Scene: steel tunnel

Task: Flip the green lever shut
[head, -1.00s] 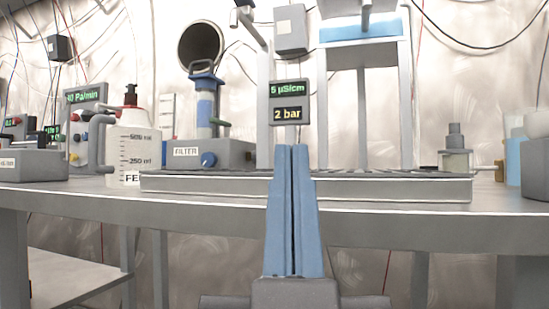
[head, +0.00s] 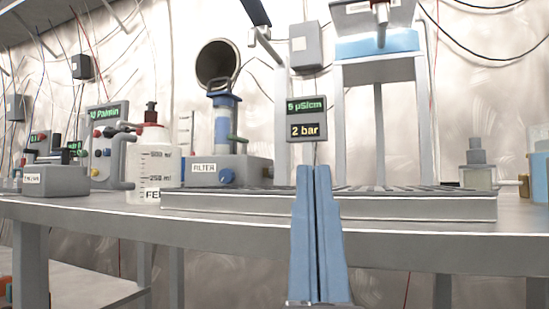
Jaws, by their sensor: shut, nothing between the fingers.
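The column stands upright on a grey box (head: 250,172) with a FILTER label and a blue knob, on the bench to the left of centre. My gripper (head: 313,170) has two blue fingers pressed together, pointing up in front of the bench edge. It is empty. It shows to the right of the lever and lower in the picture, apart from it.
A grey grated tray (head: 330,206) lies along the bench front (head: 120,216). A white bottle (head: 150,165) stands left of the filter box. A display (head: 307,118) reading 2 bar rises behind my fingers. A grey stand (head: 380,70) is at right.

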